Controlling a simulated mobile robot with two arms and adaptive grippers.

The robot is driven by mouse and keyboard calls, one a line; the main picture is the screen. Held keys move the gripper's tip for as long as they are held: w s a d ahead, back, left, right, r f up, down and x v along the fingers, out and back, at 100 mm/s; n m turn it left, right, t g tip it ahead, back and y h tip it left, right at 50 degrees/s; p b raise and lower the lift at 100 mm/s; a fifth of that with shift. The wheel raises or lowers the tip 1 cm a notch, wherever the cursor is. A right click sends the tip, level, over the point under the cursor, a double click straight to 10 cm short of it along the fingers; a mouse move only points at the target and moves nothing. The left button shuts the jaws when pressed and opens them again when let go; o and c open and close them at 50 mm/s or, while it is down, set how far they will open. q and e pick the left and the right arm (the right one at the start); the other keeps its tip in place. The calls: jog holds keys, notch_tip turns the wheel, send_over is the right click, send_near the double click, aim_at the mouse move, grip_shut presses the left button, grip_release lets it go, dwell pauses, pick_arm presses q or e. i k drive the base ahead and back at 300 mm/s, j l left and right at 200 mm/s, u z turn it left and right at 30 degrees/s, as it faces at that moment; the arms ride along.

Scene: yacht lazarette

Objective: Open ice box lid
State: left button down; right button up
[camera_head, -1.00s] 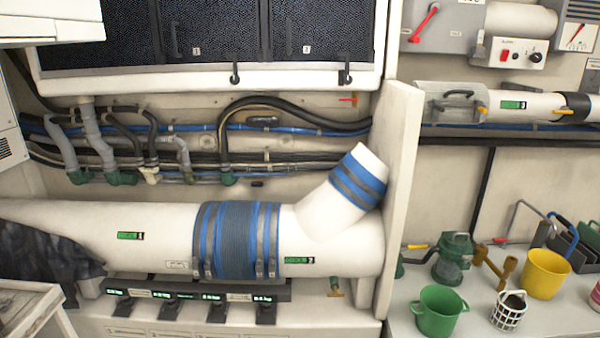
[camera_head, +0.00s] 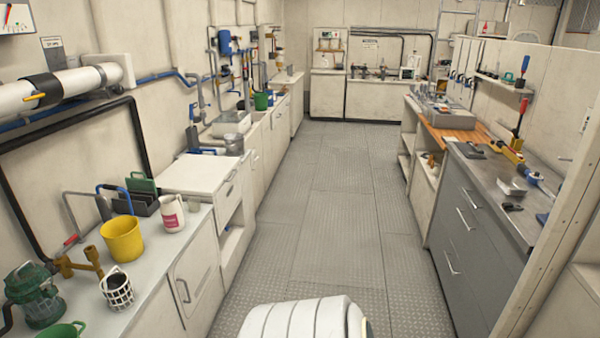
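I cannot pick out the ice box or its lid for certain. A white box-like unit with a flat, closed top (camera_head: 195,174) stands along the left wall, past the near counter. I cannot tell whether that top is a lid. Neither of my grippers is in view. A rounded white part at the bottom centre seems to be mine.
A metal plate floor (camera_head: 335,185) runs clear down the middle to white cabinets at the far end. The near left counter holds a yellow bucket (camera_head: 122,238), a white jug (camera_head: 171,213) and a wire basket (camera_head: 117,291). A grey drawer workbench (camera_head: 470,235) lines the right.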

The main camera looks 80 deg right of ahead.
aim_at(190, 174)
jog(key=z, duration=2.15)
jog(key=i+l, duration=0.75)
jog(key=i, duration=0.3)
jog(key=i+l+z, duration=0.1)
jog(key=i+l, duration=0.65)
jog(key=i, duration=0.25)
